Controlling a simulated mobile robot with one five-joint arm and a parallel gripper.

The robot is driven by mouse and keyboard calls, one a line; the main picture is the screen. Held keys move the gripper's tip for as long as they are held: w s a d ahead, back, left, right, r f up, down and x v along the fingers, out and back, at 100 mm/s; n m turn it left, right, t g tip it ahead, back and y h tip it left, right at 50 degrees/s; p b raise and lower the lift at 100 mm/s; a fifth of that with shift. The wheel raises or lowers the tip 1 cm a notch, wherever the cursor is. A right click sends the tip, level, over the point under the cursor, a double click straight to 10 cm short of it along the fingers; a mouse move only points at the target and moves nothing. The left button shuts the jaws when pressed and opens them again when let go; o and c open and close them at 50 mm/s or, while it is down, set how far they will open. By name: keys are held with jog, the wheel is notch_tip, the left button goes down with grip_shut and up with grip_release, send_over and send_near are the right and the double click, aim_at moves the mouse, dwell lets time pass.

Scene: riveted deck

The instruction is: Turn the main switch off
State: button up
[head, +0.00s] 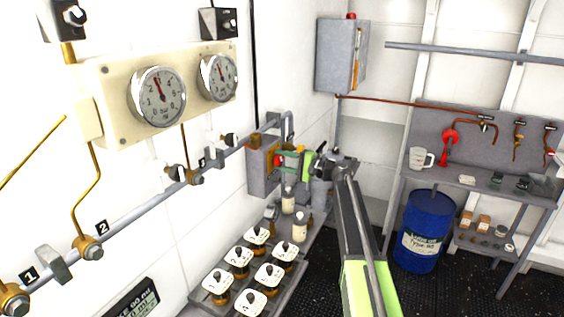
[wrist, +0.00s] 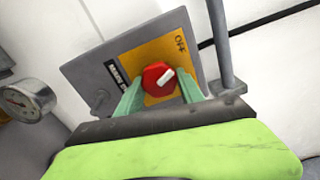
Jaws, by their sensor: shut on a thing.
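The main switch is a red knob (wrist: 158,78) on a yellow plate, on the front of a grey wall box (wrist: 103,76). The letters OFF stand on the plate above and right of the knob. A white bar on the knob slants to the upper right, roughly towards OFF; I cannot tell if it lines up exactly. My gripper (wrist: 161,86) has its two teal fingers on either side of the knob and is shut on it. In the head view the grey box (head: 262,167) is on the wall past the pipe, and my gripper (head: 287,160) partly hides its front.
A pressure gauge (wrist: 25,101) is close at the left in the wrist view. Below the box stand bottles (head: 288,202) and a tray (head: 283,299) of several white-topped jars. A pipe (head: 140,207) runs along the wall. A blue drum (head: 425,225) stands right of my arm.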

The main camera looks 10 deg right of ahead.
jog(key=shift+n, duration=1.9)
jog(key=o, duration=1.4)
jog(key=shift+r, duration=0.1)
jog(key=v, duration=1.7)
jog(key=shift+s+d, duration=0.15)
